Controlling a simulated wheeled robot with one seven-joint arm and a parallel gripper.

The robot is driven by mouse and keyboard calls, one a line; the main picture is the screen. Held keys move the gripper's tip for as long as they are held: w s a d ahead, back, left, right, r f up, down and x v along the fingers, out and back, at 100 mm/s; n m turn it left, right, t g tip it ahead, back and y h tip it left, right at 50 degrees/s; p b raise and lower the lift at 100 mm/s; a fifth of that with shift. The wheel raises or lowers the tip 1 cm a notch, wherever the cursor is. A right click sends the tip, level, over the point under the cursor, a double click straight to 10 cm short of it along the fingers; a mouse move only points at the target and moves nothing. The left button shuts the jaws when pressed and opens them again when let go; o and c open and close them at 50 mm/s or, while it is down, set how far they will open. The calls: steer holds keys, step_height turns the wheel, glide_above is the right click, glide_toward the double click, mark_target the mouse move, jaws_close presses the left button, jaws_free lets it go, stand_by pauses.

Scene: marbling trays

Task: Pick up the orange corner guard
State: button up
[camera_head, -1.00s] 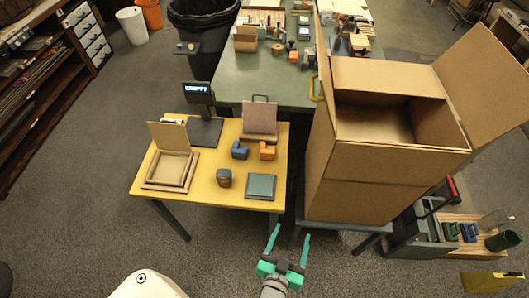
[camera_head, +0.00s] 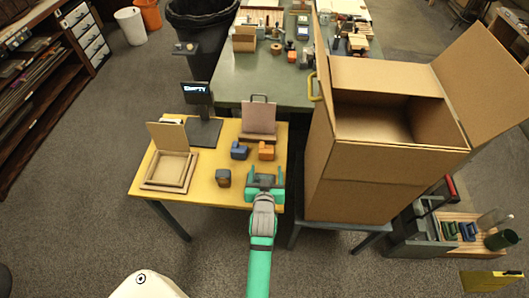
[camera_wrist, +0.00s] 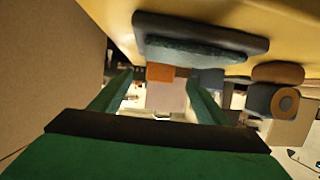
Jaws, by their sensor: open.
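The orange corner guard (camera_head: 266,151) stands on the yellow table, right of the blue corner guard (camera_head: 239,151). My gripper (camera_head: 266,170) is open and empty, over the table's front right part, just nearer to me than the orange guard. In the wrist view the orange guard (camera_wrist: 160,72) shows between and beyond my open fingertips (camera_wrist: 160,84). It is partly hidden there by the teal-topped pad (camera_wrist: 195,38). The gap left between gripper and guard is hard to judge.
A dark grey block (camera_head: 223,178) stands left of my gripper. An upright pinkish board (camera_head: 259,118) is behind the guards. A display reading EMPTY (camera_head: 196,92) and a wooden frame box (camera_head: 165,170) are further left. A tall open cardboard box (camera_head: 350,190) stands close on the right.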

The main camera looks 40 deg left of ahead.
mark_target(266, 157)
steer(key=shift+a+x, duration=0.25)
steer(key=shift+x, duration=3.5)
steer(key=shift+s+r, duration=0.1)
steer(key=shift+r, duration=0.05)
steer(key=c, duration=1.1)
